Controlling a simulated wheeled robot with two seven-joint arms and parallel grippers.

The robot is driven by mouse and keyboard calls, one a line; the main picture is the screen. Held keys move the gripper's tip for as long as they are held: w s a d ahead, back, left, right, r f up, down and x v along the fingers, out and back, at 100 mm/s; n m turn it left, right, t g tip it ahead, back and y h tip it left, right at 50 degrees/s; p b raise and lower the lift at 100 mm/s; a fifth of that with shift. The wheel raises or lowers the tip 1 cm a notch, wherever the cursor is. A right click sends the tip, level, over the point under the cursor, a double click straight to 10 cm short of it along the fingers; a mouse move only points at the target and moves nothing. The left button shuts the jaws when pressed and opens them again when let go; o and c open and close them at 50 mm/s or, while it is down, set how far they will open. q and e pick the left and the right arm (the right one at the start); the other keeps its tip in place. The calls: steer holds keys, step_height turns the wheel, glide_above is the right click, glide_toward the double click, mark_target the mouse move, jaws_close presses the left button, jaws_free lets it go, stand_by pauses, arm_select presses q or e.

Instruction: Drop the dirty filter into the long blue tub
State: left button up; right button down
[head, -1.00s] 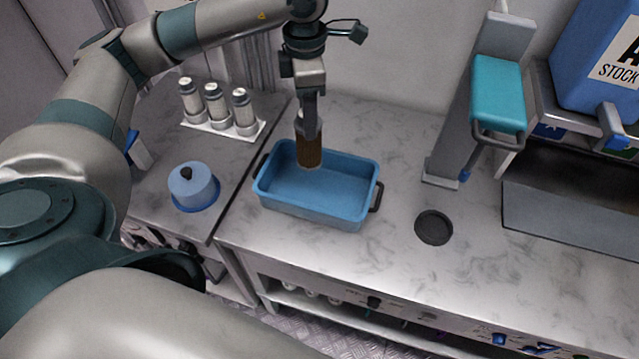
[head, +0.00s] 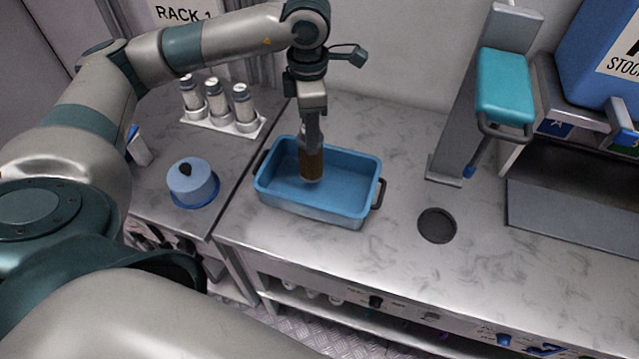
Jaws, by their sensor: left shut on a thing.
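The dirty filter (head: 311,163) is a brown cylinder with a pale top end, held upright. My left gripper (head: 312,138) is shut on its upper end, pointing down. The long blue tub (head: 345,210) stands on the marble-look counter, with dark handles at its two short ends. The filter's lower end is inside the tub's outline, below the level of the far rim. I cannot tell whether it touches the tub's floor. The tub shows nothing else inside. My right gripper is not in view.
Several white-and-grey cylinders (head: 218,98) stand in a white holder on the left counter, near a round blue lidded pot (head: 191,182). A dark round disc (head: 437,225) lies right of the tub. A grey post with a teal lever (head: 504,88) stands further right.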

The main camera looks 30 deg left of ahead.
arm_select(q)
steer(key=o, duration=1.5)
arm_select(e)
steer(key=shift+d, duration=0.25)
arm_select(q)
steer(key=shift+r, duration=0.15)
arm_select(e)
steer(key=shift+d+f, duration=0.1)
arm_select(q)
steer(key=shift+r+b, duration=0.35)
steer(key=shift+r, duration=0.3)
step_height(320, 180, up, 16)
steer(key=b, duration=0.2)
steer(key=shift+s+d+b, duration=0.15)
steer(key=shift+s+b, duration=0.05)
steer(key=shift+b, duration=0.1)
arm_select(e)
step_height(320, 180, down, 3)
arm_select(q)
steer(key=shift+f, duration=0.1)
